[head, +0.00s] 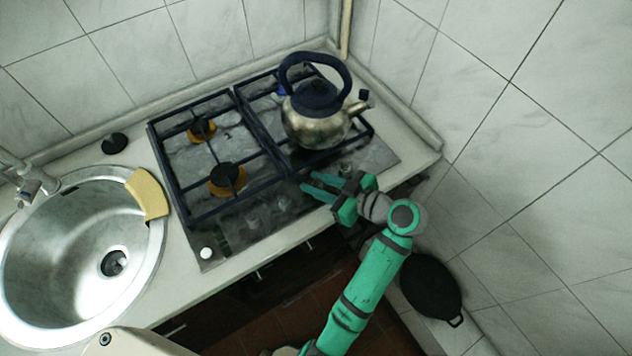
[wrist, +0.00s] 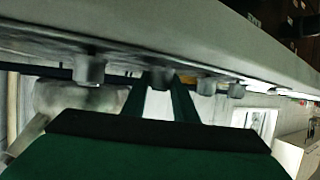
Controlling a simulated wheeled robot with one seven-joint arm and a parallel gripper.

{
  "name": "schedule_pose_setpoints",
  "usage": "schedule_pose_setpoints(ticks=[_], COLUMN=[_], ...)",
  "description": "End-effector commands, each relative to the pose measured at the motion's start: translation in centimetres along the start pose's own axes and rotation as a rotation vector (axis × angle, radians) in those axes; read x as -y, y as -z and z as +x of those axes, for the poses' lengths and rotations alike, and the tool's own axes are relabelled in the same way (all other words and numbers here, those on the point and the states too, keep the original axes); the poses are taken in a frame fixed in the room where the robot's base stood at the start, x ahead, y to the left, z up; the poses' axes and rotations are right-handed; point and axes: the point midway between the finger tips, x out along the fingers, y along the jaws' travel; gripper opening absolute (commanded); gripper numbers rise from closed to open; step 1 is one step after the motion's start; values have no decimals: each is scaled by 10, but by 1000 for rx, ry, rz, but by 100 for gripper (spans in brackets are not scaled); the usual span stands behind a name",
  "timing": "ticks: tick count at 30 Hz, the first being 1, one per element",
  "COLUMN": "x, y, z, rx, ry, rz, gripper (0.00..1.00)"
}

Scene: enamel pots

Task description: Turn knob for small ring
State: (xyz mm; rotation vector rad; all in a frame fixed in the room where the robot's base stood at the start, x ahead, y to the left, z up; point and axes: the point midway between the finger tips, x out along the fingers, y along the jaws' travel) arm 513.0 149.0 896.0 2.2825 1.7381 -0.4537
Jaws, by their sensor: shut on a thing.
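The gas hob (head: 250,205) has a row of grey knobs along its front edge. My gripper (head: 314,184) reaches to this edge from the right, in front of the kettle. In the wrist view my gripper (wrist: 160,88) has its two green fingers closed around one knob (wrist: 161,74), with their tips at its sides. One knob (wrist: 89,69) stands free to the left, and two more knobs (wrist: 207,86) stand to the right. The held knob is largely hidden by the fingers in the head view. I cannot tell its turn angle or any flame.
A metal kettle (head: 318,128) stands on the right-hand grate, just behind my gripper. A black pan (head: 430,286) is low at the right, near the tiled wall.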

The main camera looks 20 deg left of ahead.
Motion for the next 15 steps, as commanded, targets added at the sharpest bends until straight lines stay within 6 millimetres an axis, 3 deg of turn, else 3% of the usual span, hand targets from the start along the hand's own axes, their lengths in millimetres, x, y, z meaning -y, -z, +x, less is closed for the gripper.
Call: schedule_pose_setpoints(ticks=[3,4,6,15], x=[1,1,1,0], y=[0,0,0,0], z=[0,0,0,-1], rx=[1,1,1,0], ry=[2,2,2,0], rz=[0,0,0,0], gripper=[4,31,45,45])
